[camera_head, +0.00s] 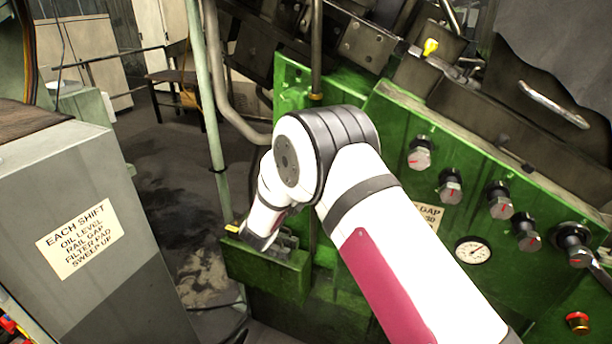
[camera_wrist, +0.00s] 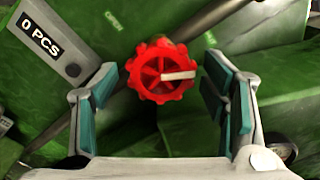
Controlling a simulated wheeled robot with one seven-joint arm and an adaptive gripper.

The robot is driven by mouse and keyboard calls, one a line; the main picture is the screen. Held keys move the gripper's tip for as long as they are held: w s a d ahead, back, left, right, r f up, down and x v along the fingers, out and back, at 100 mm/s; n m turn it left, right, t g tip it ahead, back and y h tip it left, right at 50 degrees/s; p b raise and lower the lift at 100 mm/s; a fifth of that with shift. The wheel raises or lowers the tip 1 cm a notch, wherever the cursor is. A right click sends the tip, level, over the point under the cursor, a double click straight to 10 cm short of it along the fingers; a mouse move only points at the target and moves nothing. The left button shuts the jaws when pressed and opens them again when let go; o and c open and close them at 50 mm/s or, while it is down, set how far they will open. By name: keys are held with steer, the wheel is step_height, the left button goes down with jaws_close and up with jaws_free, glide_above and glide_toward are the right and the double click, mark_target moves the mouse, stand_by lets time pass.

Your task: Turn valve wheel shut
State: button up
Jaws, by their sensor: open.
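The valve wheel (camera_wrist: 153,88) is a small red spoked handwheel with a scalloped rim and a pale bar mark pointing right. In the wrist view it sits against the green machine, between and beyond the two fingers of my gripper (camera_wrist: 165,100). The fingers have teal pads, stand wide apart on either side of the wheel, and do not appear to touch it. The word OPEN shows faintly on the green surface above the wheel. In the head view my arm hides the wheel, and the gripper fingers cannot be made out there.
The green machine panel (camera_head: 395,130) carries several black-and-silver knobs, a pressure gauge (camera_head: 473,250) and a red push button (camera_head: 577,322). A grey cabinet (camera_head: 120,285) with a sign (camera_head: 80,239) stands at left. A pale green pipe (camera_head: 207,100) rises left of my arm. A counter plate (camera_wrist: 45,42) reads 0 PCS.

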steer(key=v, duration=1)
steer(key=shift+s, duration=0.15)
steer(key=shift+r, duration=0.15)
steer(key=w+d+r+n+y, duration=0.1)
steer(key=w+r+n+y, duration=0.3)
steer(key=r, duration=0.3)
steer(key=s+d+r+n+g+y+b, duration=0.1)
steer(key=s+d+r+n+g+y, duration=0.15)
steer(key=r+n, duration=0.4)
steer(key=s+d+r+n+g+y, duration=0.1)
steer(key=s+d+r+n+y, duration=0.15)
steer(key=d+r+n, duration=0.35)
steer(key=s+d+f+n+g+h, duration=0.1)
steer(key=s+d+n+g, duration=0.3)
steer(key=s+d, duration=0.5)
steer(key=s+d+f+n+g+h+b, duration=0.1)
steer(key=s+d+n+g, duration=0.3)
steer(key=s, duration=1.9)
steer(key=d+n, duration=0.5)
steer(key=d, duration=0.1)
steer(key=shift+f+h+b, duration=0.3)
steer(key=shift+f+h, duration=0.05)
steer(key=shift+h, duration=0.05)
steer(key=shift+s, duration=0.1)
